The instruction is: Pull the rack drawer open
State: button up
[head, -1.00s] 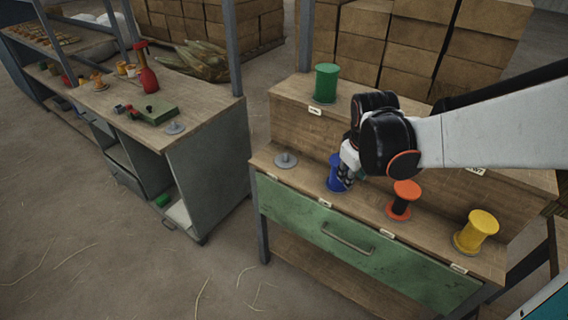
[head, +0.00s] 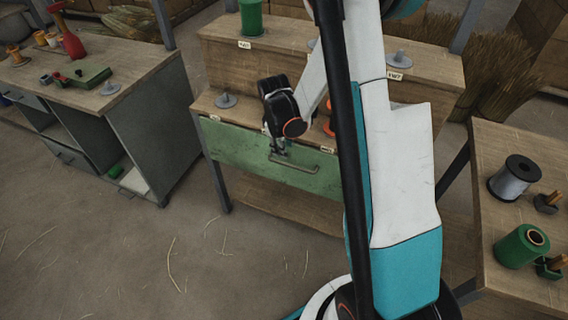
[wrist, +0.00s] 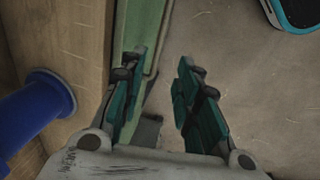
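The rack drawer's green front (head: 228,150) sits flush under the lower wooden shelf in the head view and looks shut. Its metal bar handle (head: 305,170) runs across the middle of the front. My gripper (head: 280,153) is at the left end of the handle, pointing down. In the wrist view my gripper (wrist: 163,98) has its two teal fingers spread apart. The green drawer front (wrist: 139,30) lies by the left finger. The handle is not clear there, so I cannot tell whether it lies between the fingers or touches them.
A blue spool (wrist: 35,108) lies close left of the fingers in the wrist view. The rack's shelf (head: 213,105) is above the drawer. A workbench (head: 125,75) stands left, a table with spools (head: 500,235) right. The floor before the drawer is open at left.

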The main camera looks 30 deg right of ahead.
jog(key=f+b, duration=0.1)
jog(key=f, duration=0.2)
jog(key=d+f+b, duration=0.1)
jog(key=f, duration=0.2)
jog(key=w+f+b, duration=0.1)
jog(key=f, duration=0.2)
jog(key=shift+w+d+f, duration=0.1)
jog(key=shift+d+f, duration=0.15)
jog(key=shift+f, duration=0.1)
grip_shut()
